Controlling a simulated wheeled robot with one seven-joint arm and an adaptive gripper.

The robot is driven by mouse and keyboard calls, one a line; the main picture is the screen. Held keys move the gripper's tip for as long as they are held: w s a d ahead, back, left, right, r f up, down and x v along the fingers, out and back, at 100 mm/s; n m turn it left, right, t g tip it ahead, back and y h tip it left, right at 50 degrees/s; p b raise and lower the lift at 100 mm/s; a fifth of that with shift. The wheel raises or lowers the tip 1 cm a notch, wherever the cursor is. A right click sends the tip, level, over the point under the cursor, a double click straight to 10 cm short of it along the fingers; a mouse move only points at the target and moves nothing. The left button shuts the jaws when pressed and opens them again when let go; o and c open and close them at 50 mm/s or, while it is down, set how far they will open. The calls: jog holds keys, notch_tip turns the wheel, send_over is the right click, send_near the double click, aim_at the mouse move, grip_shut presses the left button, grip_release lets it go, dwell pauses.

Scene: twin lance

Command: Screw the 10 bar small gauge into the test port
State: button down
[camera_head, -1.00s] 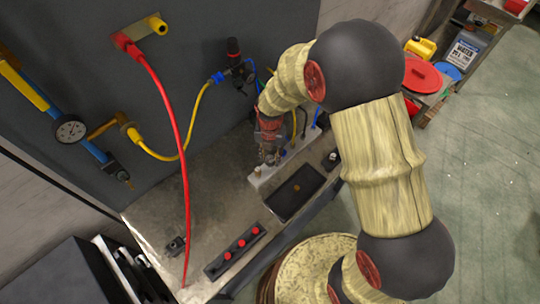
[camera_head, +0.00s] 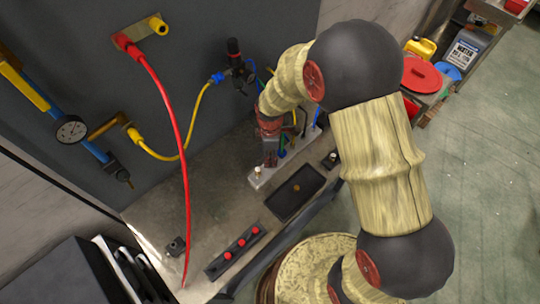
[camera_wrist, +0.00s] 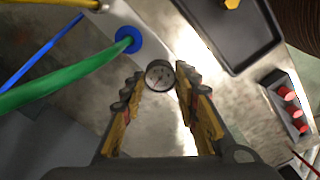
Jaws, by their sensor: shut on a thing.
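My gripper (camera_wrist: 160,82) is shut on a small round gauge (camera_wrist: 159,73), held at the fingertips with its pale dial facing the wrist camera. The scale on the dial is too small to read. In the head view my gripper (camera_head: 270,158) points down over a pale metal manifold strip (camera_head: 268,176) on the bench. A small brass-topped fitting (camera_head: 257,172) stands at the strip's near end, beside the fingers. I cannot tell whether this is the test port. The gauge's stem and whatever lies below it are hidden.
A green hose with a blue collar (camera_wrist: 128,40) joins the strip close to the gauge. A dark tray (camera_head: 296,192) holding a brass piece lies beside the strip. A red-button box (camera_head: 234,250) and a hanging red hose (camera_head: 172,120) are nearer the front left.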

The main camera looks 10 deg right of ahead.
jog(key=m, duration=0.7)
jog(key=shift+m, duration=0.4)
jog(key=c, duration=1.6)
grip_release()
jog(key=shift+o, duration=0.2)
